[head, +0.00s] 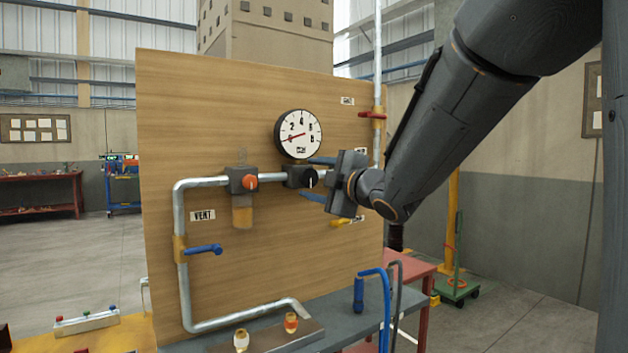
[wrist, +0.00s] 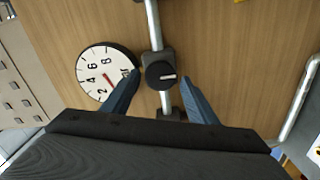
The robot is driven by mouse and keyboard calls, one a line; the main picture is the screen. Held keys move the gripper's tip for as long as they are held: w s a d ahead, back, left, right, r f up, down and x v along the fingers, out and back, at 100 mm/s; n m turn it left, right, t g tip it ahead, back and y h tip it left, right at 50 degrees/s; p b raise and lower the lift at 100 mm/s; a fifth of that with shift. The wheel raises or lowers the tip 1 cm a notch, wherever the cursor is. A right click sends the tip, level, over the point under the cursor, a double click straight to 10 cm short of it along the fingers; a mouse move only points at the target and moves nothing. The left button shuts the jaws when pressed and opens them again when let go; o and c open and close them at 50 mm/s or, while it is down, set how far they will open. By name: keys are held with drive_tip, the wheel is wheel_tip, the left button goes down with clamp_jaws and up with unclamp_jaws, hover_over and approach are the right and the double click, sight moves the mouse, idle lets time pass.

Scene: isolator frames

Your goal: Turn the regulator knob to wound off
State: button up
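The regulator knob (head: 309,178) is round and black with a white pointer line, on a black body in the pipe run on the wooden panel. In the wrist view the knob (wrist: 160,75) lies between my blue fingertips, its white line pointing right. My gripper (head: 304,177) is in front of the panel, one finger above the knob and one below. In the wrist view my gripper (wrist: 160,76) is open, with a visible gap on each side of the knob. I cannot tell how deep the fingertips reach.
A round gauge (head: 298,134) sits just above the knob, its red needle near 0. A blue-handled valve (head: 205,249) is lower left, near the VENT label. Red (head: 372,115) and yellow (head: 341,222) handles are at right.

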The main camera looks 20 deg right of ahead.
drive_tip(key=shift+s, duration=0.1)
drive_tip(key=v, duration=0.7)
drive_tip(key=shift+s, duration=0.3)
drive_tip(key=shift+d, duration=0.1)
drive_tip(key=s+d+f+m+g+h, duration=0.1)
drive_tip(key=s+f+m+g+h, duration=0.2)
drive_tip(key=f, duration=0.5)
drive_tip(key=s+d+f+m+g+h+p, duration=0.1)
drive_tip(key=f+m+g, duration=0.1)
drive_tip(key=f+m, duration=0.45)
drive_tip(key=s+d+f+m+g+h, duration=0.2)
drive_tip(key=f+m+g+h, duration=0.1)
drive_tip(key=f, duration=0.7)
drive_tip(key=s+a+f+m+g, duration=0.2)
drive_tip(key=s+a+f+g, duration=0.1)
drive_tip(key=s, duration=0.6)
drive_tip(key=s+a+f+m+g+y, duration=0.1)
drive_tip(key=s+a+f+m+g, duration=0.2)
drive_tip(key=s+f+g, duration=0.3)
drive_tip(key=s+a+f, duration=0.1)
drive_tip(key=s+f, duration=0.1)
drive_tip(key=s, duration=0.1)
drive_tip(key=shift+s+f+m+p, duration=0.2)
drive_tip(key=shift+m+p, duration=0.15)
drive_tip(key=shift+p, duration=0.05)
drive_tip(key=shift+a, duration=0.15)
